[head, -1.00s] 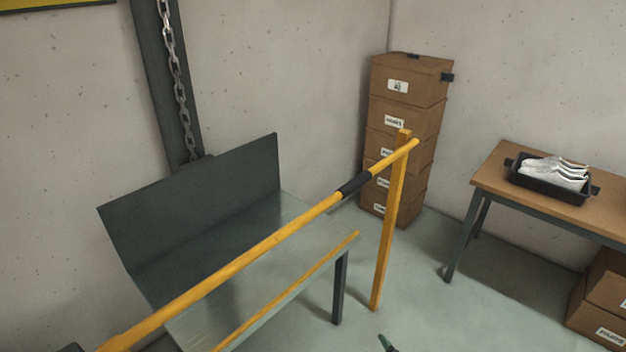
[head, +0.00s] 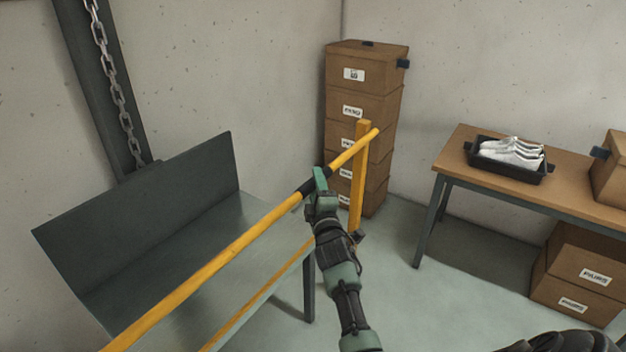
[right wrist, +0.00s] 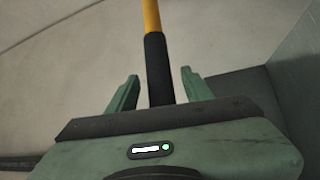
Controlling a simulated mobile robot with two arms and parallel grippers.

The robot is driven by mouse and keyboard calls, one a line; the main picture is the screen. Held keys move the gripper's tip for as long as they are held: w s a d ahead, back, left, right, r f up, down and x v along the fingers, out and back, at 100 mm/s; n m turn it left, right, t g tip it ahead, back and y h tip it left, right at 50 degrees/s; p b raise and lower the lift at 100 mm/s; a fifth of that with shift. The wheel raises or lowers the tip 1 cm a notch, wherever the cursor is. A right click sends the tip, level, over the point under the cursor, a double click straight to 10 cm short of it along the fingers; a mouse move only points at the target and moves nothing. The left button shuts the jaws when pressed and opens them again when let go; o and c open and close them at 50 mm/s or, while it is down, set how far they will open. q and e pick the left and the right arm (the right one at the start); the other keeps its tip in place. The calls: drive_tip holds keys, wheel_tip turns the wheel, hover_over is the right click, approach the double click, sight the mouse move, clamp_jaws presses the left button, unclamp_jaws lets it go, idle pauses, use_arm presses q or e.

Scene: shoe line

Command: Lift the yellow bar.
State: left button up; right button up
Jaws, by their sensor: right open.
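The yellow bar (head: 225,256) runs from the lower left to a yellow post (head: 358,190) near the middle of the head view. It has a black grip sleeve (right wrist: 158,68) near its post end. My right gripper (head: 319,178) is at this sleeve and hides part of it in the head view. In the right wrist view the open fingers (right wrist: 157,85) stand on either side of the sleeve, with a gap on each side. The bar still lies across at the height of the post top. My left gripper is not in view.
A metal table (head: 180,268) with a dark upright panel (head: 150,205) lies behind the bar. A stack of brown boxes (head: 365,75) stands by the wall. A wooden table (head: 480,180) at right holds a black tray (head: 508,174) of white shoes. Open floor lies between.

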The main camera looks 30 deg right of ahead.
drive_tip(key=shift+x, duration=0.8)
clamp_jaws()
drive_tip(key=shift+f, duration=0.1)
idle(0.8)
